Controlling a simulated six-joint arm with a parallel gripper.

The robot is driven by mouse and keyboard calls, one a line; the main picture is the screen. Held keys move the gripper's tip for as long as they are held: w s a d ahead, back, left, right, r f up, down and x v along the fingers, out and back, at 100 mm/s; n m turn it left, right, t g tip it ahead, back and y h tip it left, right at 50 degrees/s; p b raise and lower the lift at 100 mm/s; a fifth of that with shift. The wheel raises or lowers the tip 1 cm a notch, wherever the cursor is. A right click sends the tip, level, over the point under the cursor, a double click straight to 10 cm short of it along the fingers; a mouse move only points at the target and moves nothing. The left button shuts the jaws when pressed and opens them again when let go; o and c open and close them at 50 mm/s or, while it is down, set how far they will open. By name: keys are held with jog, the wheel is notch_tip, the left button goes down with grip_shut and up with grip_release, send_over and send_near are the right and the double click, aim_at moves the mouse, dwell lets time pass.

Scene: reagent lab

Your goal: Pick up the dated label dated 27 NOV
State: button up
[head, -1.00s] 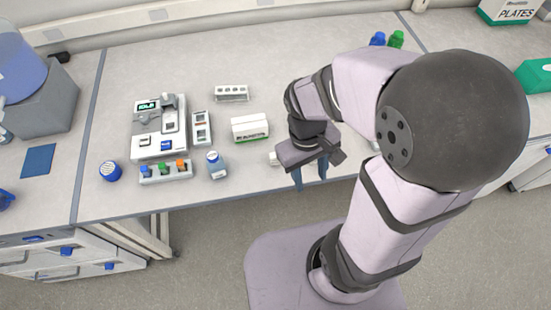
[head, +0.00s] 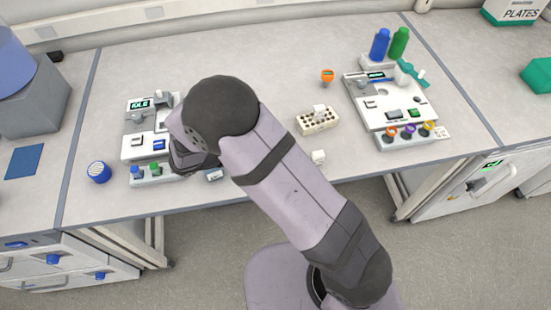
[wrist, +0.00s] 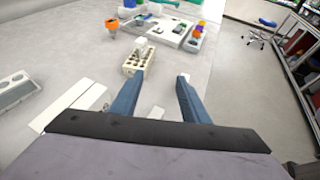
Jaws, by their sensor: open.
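I cannot make out a label with a readable 27 NOV date in either view. My gripper (wrist: 162,75) shows in the wrist view with its two blue fingers apart and nothing held between them. In the head view its fingers are hidden behind my arm, near the left instrument (head: 136,146). A small white block (wrist: 157,113) shows low between the fingers in the wrist view, and a similar white block (head: 318,157) stands near the bench's front edge in the head view.
A pale rack with holes (head: 318,121) stands mid-bench, an orange-topped item (head: 327,75) behind it. A right instrument (head: 392,101) has coloured caps in front and blue and green bottles (head: 380,44) behind. A blue-lidded jar (head: 99,172) is at left. A slotted tray (wrist: 14,90) lies left in the wrist view.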

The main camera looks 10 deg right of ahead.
jog(key=shift+f+p, duration=0.6)
jog(key=shift+f, duration=1.35)
jog(key=shift+f, duration=0.5)
jog(key=shift+f+p, duration=0.6)
jog(key=shift+f, duration=0.3)
jog(key=shift+p+x, duration=0.9)
jog(key=shift+w+d+f, duration=0.15)
jog(key=shift+d+f, duration=0.2)
jog(key=shift+d, duration=0.2)
grip_shut()
